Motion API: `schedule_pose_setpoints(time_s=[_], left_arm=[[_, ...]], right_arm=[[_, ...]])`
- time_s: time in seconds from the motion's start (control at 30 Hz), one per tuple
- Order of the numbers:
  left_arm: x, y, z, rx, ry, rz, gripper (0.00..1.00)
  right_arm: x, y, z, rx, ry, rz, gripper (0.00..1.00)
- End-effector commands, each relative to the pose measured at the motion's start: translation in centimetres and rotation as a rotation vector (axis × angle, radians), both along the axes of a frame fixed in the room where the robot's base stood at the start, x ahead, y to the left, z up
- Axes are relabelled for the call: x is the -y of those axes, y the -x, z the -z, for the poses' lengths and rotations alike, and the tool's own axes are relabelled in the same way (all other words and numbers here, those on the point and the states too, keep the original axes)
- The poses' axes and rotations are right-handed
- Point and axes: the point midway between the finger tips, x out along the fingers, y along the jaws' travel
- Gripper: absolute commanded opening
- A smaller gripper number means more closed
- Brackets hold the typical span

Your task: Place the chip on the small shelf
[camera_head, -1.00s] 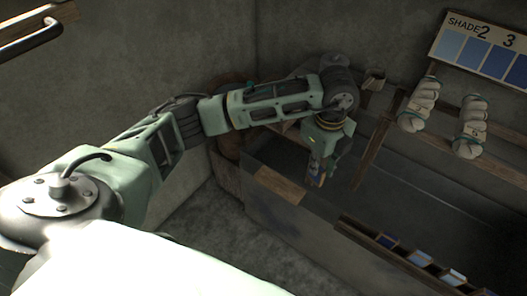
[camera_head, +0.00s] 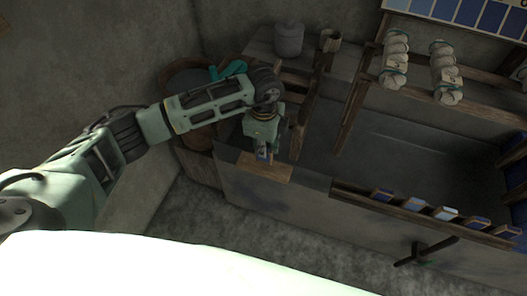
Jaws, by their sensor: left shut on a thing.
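My left gripper (camera_head: 263,149) points down and is shut on a small blue chip (camera_head: 262,155). The chip is mostly hidden between the fingers. The small shelf (camera_head: 279,172) is a plain light-brown board at the left front edge of the grey vat. The gripper and chip overlap the shelf's back middle in the picture. I cannot tell whether the chip touches the board. My right gripper is not in view.
A rack (camera_head: 420,211) with several blue and white chips runs along the vat's front edge (camera_head: 300,205). Yarn skeins (camera_head: 394,66) hang on wooden rails. A lidded pot (camera_head: 288,40) stands behind, and a round tub (camera_head: 190,80) stands at left.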

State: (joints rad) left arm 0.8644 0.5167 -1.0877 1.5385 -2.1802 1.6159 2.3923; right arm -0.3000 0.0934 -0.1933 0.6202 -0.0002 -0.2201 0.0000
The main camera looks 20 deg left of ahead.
Motion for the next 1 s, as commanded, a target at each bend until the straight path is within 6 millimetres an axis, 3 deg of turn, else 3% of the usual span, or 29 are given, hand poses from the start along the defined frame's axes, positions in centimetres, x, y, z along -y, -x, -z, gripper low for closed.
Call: schedule_pose_setpoints(time_s=[0.2, 0.53, 0.57, 0.77, 1.0], left_arm=[[0.0, 0.0, 2.7, -0.001, -0.001, 0.0, 0.0], [0.0, 0.0, 3.1, 0.0, 0.0, 0.001, 0.0], [0.0, 0.0, 3.1, 0.0, 0.0, 0.001, 0.13], [0.0, 0.0, 3.0, 0.0, 0.0, 0.001, 0.3], [0.0, 0.0, 3.0, 0.0, 0.0, 0.001, 0.31]], right_arm=[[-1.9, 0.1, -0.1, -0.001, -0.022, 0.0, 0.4], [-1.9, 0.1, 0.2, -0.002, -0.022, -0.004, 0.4], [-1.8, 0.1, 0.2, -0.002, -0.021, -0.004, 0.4], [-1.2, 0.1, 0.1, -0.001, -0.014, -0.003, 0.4], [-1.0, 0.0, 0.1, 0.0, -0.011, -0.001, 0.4]])
